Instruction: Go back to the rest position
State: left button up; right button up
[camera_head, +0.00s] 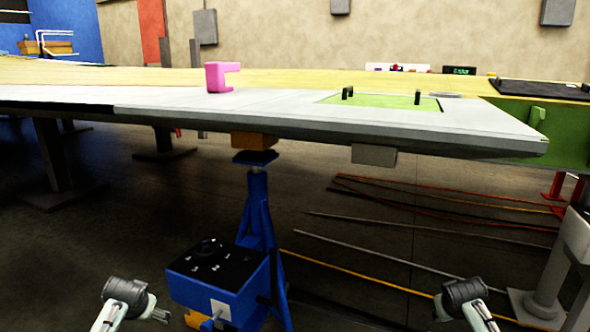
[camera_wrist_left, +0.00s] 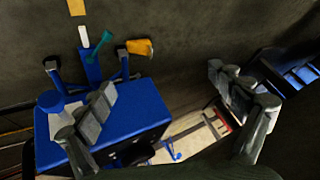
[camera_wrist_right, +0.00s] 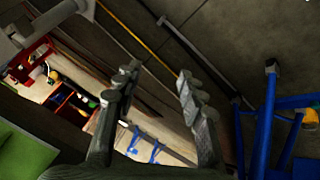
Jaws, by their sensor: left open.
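My left gripper (camera_wrist_left: 170,95) is open and empty in the left wrist view, its fingers wide apart above a blue box-shaped unit (camera_wrist_left: 130,120) and the floor. My right gripper (camera_wrist_right: 156,82) is also open and empty in the right wrist view, with floor behind its fingers. In the head view my two arms show low at the left and right of the bottom edge, below the wing panel (camera_head: 250,115) and apart from it.
A pink C-shaped bracket (camera_head: 216,78) stands on the wing. A green recess (camera_head: 385,101) with two black posts lies to its right. A blue stand (camera_head: 258,215) under the wing, beside the blue unit (camera_head: 218,283), occupies the middle. Rods and cables (camera_head: 380,261) lie on the floor.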

pick_arm(q)
jog(key=s+d+f+g, duration=0.1)
jog(key=s+d+f, duration=0.2)
jog(key=s, duration=0.8)
jog(key=s+d+f+g+h, duration=0.1)
jog(key=s+d+f, duration=0.3)
jog(key=s, duration=0.8)
jog(key=s+d+f+g+h, duration=0.1)
jog(key=s+d+f, duration=0.3)
jog(key=s+f, duration=0.3)
jog(key=s, duration=0.4)
jog(key=shift+s+d+f+m+g, duration=0.2)
jog(key=shift+m+g, duration=0.1)
jog(key=shift+m, duration=0.1)
pick_arm(e)
jog(key=s+a+f+g+y, duration=0.1)
jog(key=s+a+f, duration=0.2)
jog(key=s, duration=0.8)
jog(key=s+a+f+g, duration=0.1)
jog(key=s+a+f, duration=0.3)
jog(key=s, duration=0.8)
jog(key=s+a+f+g+y, duration=0.1)
jog(key=s+a+f, duration=0.3)
jog(key=s+f, duration=0.3)
jog(key=s, duration=0.4)
jog(key=shift+s+a+f+n+g+y, duration=0.2)
jog(key=shift+a+n+g+y, duration=0.1)
jog(key=shift+n, duration=0.1)
